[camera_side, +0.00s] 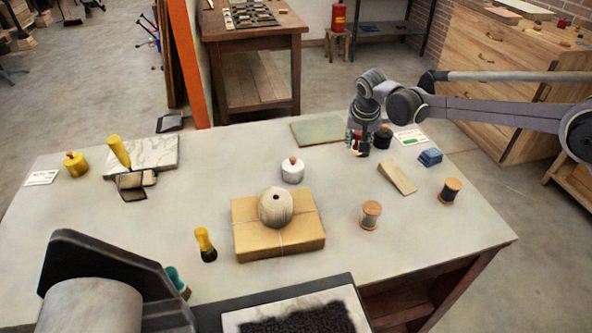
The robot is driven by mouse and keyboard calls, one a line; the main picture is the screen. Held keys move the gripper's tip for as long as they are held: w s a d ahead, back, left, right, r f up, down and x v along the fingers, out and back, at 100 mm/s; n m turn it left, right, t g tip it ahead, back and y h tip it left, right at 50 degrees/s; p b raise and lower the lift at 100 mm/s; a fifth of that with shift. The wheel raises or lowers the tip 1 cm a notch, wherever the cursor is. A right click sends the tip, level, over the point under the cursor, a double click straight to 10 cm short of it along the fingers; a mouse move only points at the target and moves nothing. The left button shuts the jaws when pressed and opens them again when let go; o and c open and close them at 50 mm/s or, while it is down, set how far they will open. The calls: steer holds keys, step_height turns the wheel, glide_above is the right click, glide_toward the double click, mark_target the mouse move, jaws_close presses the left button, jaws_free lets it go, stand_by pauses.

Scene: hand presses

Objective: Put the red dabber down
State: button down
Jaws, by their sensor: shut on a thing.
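My gripper (357,150) is at the back right of the pale worktable (330,205), seen small in the side view. It is shut on the red dabber (363,148), of which only a small reddish part shows between the fingers. The rest of the dabber is hidden by the gripper. The gripper is beside the right edge of a green mat (318,131) and just left of a black pot (383,136). I cannot tell whether the dabber touches the table.
A white knobbed pot (292,172), a wooden wedge (397,177), a blue block (430,157) and spools (370,216) stand nearby. A ball of twine (275,208) sits on a parcel (250,240). Bare table lies between white pot and wedge.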

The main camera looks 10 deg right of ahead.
steer(key=a+f, duration=0.1)
steer(key=w+a+f, duration=0.1)
steer(key=a, duration=0.1)
steer(key=shift+a+f, duration=0.15)
steer(key=shift+a, duration=0.1)
steer(key=shift+f, duration=1.95)
steer(key=shift+f, duration=0.15)
steer(key=c, duration=1)
jaws_free()
